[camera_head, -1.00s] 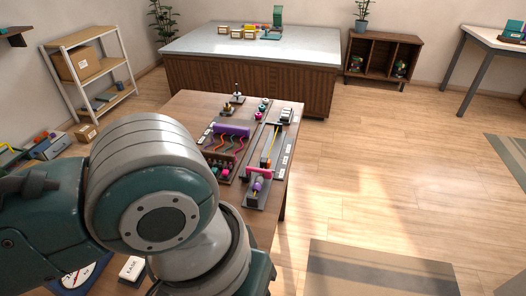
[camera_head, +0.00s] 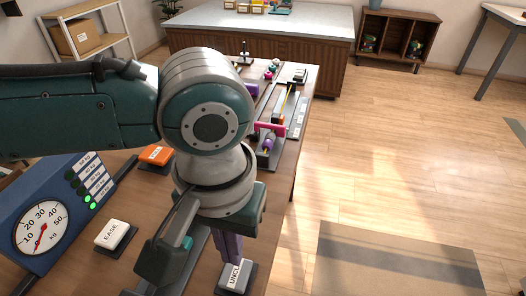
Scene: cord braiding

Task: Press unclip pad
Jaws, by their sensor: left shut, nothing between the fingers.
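The unclip pad (camera_head: 233,279) is a white block on a dark base near the bottom of the view. Its label reads "UNCL", with the rest cut off or hidden. My left gripper (camera_head: 230,258) points down at the pad, its fingers shut and empty. The fingertips overlap the pad's far edge in the picture; I cannot tell whether they touch it. My left arm hides much of the table behind. My right gripper is not in view.
A white pad marked "EASE" (camera_head: 112,233) and an orange pad (camera_head: 156,154) lie left of my gripper. A blue dial gauge (camera_head: 20,220) with a lit green lamp stands at far left. The cord board (camera_head: 277,140) is partly hidden behind my arm.

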